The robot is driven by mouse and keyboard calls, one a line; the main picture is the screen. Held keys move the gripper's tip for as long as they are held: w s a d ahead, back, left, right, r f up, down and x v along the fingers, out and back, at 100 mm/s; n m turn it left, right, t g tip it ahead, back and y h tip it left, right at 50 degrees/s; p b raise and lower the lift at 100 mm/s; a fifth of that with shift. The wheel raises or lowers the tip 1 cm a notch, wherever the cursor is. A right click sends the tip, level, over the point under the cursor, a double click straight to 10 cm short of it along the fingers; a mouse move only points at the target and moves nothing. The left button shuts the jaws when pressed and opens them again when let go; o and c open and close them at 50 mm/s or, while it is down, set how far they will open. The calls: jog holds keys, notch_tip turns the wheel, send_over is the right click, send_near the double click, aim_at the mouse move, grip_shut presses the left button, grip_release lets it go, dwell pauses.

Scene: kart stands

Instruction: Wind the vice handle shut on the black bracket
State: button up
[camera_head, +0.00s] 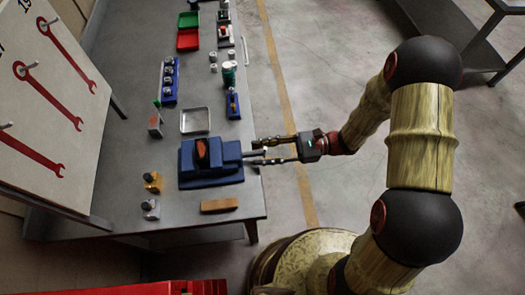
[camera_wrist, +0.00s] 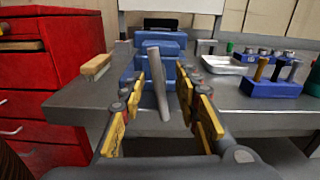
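The blue vice (camera_head: 225,156) stands near the bench's right edge; it also shows ahead in the wrist view (camera_wrist: 170,50). A dark piece with an orange-red patch (camera_head: 202,150) sits at its jaws; I cannot tell whether this is the black bracket. A black shape (camera_wrist: 160,21) shows behind the vice in the wrist view. The grey bar handle (camera_wrist: 157,85) stands tilted at the vice's front. My gripper (camera_head: 270,151) is open, its yellow-padded fingers on either side of the handle with gaps visible. Whether either finger touches it is unclear.
A metal tray (camera_head: 195,121) and a blue tool holder (camera_wrist: 270,89) are nearby. A red cabinet (camera_wrist: 40,75) stands at the left in the wrist view.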

jog(key=v, duration=1.2)
jog(key=shift+r, duration=0.15)
